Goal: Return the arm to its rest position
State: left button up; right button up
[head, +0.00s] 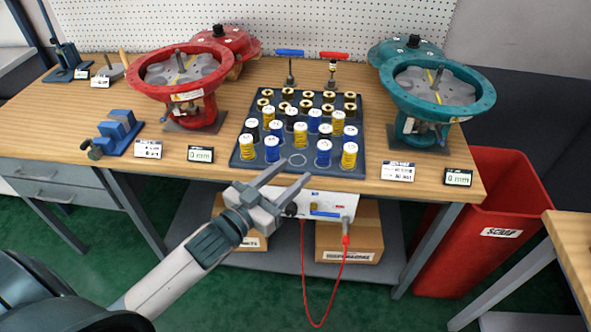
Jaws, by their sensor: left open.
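My left gripper (284,182) is open and empty. It is in front of the bench's front edge, and its fingertips point toward the near side of the dark tray (236,155). Its arm comes in from the lower left. The tray holds several yellow, blue and black springs with white tops and several brass rings. One ring-marked place at its near edge is bare. A red valve actuator (183,80) stands open on the left, and a teal one (437,88) stands open on the right. My right gripper is not in view.
The wooden workbench (60,127) has small displays and labels along its front. A blue vise (118,133) sits at left. A white instrument box (325,205) with a red cable hangs under the front edge. A red scrap bin (490,230) stands at right, beside another table (572,250).

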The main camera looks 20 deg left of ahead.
pick_arm(q)
jog(key=shift+s, duration=0.1)
dwell(0.7)
jog(key=s+a+f+n+g+y, duration=0.15)
jog(key=s+f+g+y, duration=0.4)
jog(key=s+f, duration=0.75)
jog(key=s+d+f+g, duration=0.2)
jog(key=s+f+g, duration=0.7)
jog(key=s, duration=0.7)
jog(key=w+d+f+t+h, duration=0.1)
jog(key=w+f, duration=0.2)
jog(key=f, duration=0.6)
jog(key=w+d+f+t, duration=0.1)
jog(key=w+d+f, duration=0.15)
jog(key=f, duration=0.65)
notch_tip(320, 180, down, 16)
jog(key=s+t+h, duration=0.1)
jog(key=s, duration=0.1)
jog(key=shift+s+d+f+m, duration=0.25)
jog(key=shift+s+d+m, duration=0.1)
jog(key=shift+d, duration=0.1)
